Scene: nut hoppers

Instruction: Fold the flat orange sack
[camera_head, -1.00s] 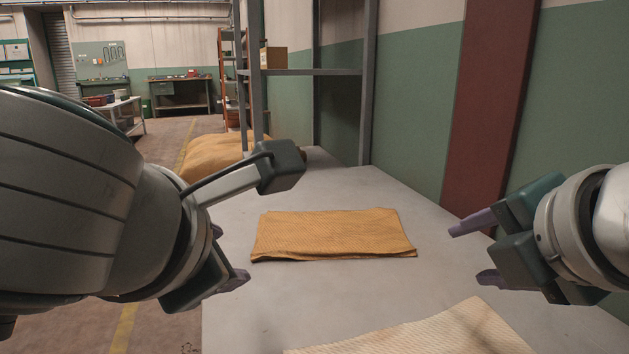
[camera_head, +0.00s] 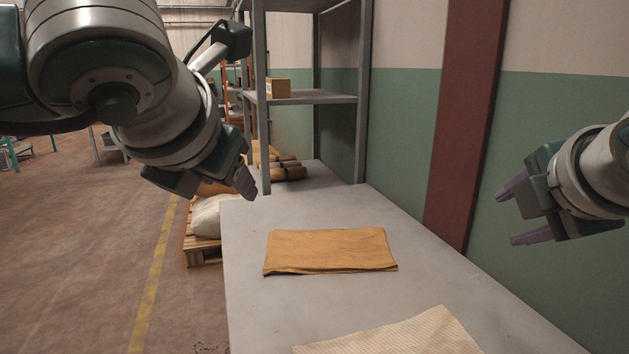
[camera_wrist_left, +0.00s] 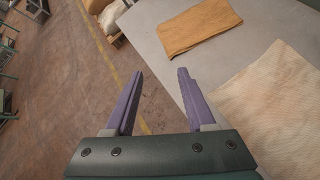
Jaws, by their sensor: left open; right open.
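The orange sack (camera_head: 330,250) lies on the grey table as a compact rectangle with layered edges at its front. In the left wrist view the orange sack (camera_wrist_left: 198,27) lies beyond the fingertips, to the right. My left gripper (camera_head: 243,180) is up over the table's left edge, apart from the sack. In the left wrist view my left gripper (camera_wrist_left: 160,75) has its fingers spread with nothing between them. My right gripper (camera_head: 515,212) is open and empty at the right, above the table's right side and clear of the sack.
A pale cream sack (camera_head: 400,335) lies nearer on the table (camera_head: 250,300). A metal shelf (camera_head: 300,97) with a small box (camera_head: 278,87) stands at the far end, near brown rolls (camera_head: 288,170). A wooden pallet (camera_head: 203,248) with a white sack is on the floor at left.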

